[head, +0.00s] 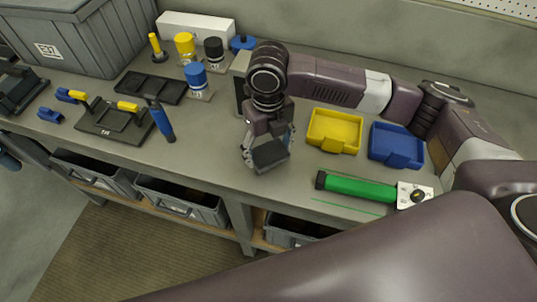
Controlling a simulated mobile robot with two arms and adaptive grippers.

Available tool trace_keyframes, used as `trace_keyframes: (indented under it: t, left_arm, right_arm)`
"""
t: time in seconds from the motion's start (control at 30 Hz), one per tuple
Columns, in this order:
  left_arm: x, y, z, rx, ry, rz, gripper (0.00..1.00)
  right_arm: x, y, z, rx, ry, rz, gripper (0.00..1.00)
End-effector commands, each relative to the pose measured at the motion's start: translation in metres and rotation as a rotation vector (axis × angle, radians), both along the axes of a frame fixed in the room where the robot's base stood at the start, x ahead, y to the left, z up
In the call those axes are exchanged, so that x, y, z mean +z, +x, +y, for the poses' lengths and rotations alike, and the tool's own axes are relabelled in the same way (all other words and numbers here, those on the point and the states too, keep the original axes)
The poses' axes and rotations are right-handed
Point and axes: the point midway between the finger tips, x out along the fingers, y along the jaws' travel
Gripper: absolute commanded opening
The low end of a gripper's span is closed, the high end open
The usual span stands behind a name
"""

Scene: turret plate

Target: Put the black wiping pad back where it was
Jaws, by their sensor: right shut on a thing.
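The black wiping pad (271,153) is a dark block in my right gripper (267,148), near the front middle of the bench. My right gripper is shut on the pad, with a finger on each side of it. Whether the pad touches the bench top or hangs just above it, I cannot tell. My right arm reaches in from the right, over the back of the bench. My left gripper does not show.
Right of the pad are a yellow tray (334,131), a blue tray (397,145) and a green-handled tool (357,188). Left are a blue-handled tool (161,121), a black fixture (112,122) and capped bottles (196,76). A grey box (243,84) stands behind the gripper.

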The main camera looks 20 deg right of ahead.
Motion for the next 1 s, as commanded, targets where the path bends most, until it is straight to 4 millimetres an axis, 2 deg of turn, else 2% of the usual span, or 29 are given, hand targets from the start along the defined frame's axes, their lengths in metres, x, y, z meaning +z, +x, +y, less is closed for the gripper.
trace_keyframes:
  t: [0.23, 0.63, 0.67, 0.7, 0.8, 1.0]
  left_arm:
    - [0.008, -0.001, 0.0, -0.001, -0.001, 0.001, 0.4]
    - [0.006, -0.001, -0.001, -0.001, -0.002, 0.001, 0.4]
    - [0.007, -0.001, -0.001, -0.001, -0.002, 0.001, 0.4]
    - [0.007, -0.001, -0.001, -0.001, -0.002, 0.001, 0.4]
    - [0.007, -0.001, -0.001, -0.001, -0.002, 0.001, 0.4]
    - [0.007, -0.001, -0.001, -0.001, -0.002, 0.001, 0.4]
  right_arm:
    - [-0.034, -0.001, 0.0, 0.001, 0.0, 0.003, 0.37]
    - [-0.04, 0.0, 0.0, 0.0, 0.0, 0.001, 0.37]
    - [-0.039, 0.0, 0.0, 0.0, 0.0, 0.0, 0.71]
    - [-0.039, 0.0, 0.0, 0.0, 0.0, 0.0, 0.76]
    - [-0.039, 0.0, 0.0, 0.0, 0.0, 0.0, 0.85]
    - [-0.039, 0.0, 0.0, 0.0, 0.0, 0.0, 0.85]
